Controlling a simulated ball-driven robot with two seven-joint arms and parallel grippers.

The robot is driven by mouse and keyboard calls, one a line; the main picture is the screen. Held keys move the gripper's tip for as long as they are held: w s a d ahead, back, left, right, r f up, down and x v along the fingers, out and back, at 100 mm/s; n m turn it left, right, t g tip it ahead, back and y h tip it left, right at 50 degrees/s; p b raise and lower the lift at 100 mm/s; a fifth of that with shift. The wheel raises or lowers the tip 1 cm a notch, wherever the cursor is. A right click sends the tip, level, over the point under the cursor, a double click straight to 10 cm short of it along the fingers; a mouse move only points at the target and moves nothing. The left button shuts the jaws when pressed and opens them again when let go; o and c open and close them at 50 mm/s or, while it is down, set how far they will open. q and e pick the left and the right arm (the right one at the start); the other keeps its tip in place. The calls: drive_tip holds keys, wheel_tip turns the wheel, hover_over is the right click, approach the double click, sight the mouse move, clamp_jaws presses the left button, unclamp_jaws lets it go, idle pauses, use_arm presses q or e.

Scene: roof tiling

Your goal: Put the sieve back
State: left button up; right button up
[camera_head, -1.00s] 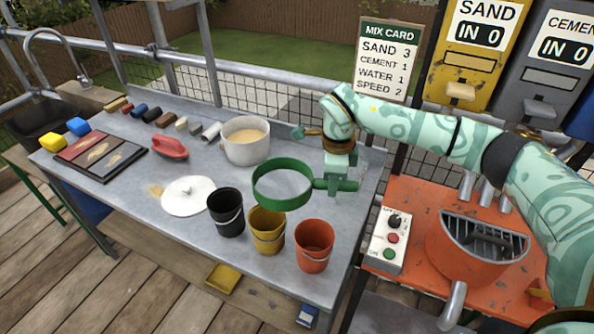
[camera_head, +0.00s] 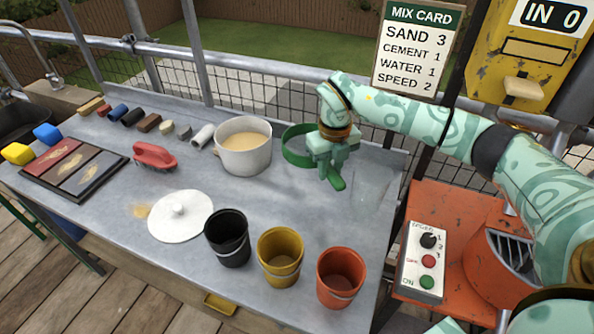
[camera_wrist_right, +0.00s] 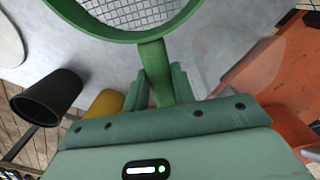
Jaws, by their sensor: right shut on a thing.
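The sieve (camera_head: 292,156) is a green ring with a mesh and a green handle. In the head view it is near the back edge of the bench, right of the white pot, partly hidden by my right gripper (camera_head: 327,163). My right gripper is shut on its handle (camera_head: 336,183). In the right wrist view the handle (camera_wrist_right: 157,72) runs between the fingers and the ring's rim (camera_wrist_right: 130,37) is cut off at the top. I cannot tell whether the sieve touches the bench. My left gripper is not in view.
The white pot (camera_head: 243,160) with tan contents stands close left of the sieve. Black (camera_head: 228,240), yellow (camera_head: 280,258) and orange (camera_head: 340,278) buckets line the front edge. A faint see-through shape (camera_head: 372,190) shows on the right of the bench (camera_head: 300,205).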

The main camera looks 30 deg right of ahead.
drive_tip(key=shift+w+f, duration=0.3)
drive_tip(key=shift+f, duration=0.25)
drive_tip(key=b, duration=0.2)
hover_over(323, 205)
wheel_tip(323, 205, down, 6)
drive_tip(key=shift+r, duration=0.15)
wheel_tip(323, 205, down, 4)
drive_tip(key=shift+f+b, duration=0.1)
drive_tip(key=shift+b, duration=0.6)
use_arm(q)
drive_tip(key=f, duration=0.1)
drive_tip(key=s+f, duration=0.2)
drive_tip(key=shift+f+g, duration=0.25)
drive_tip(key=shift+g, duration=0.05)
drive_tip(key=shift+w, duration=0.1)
use_arm(e)
drive_tip(key=o, duration=1)
drive_tip(key=shift+f, duration=0.1)
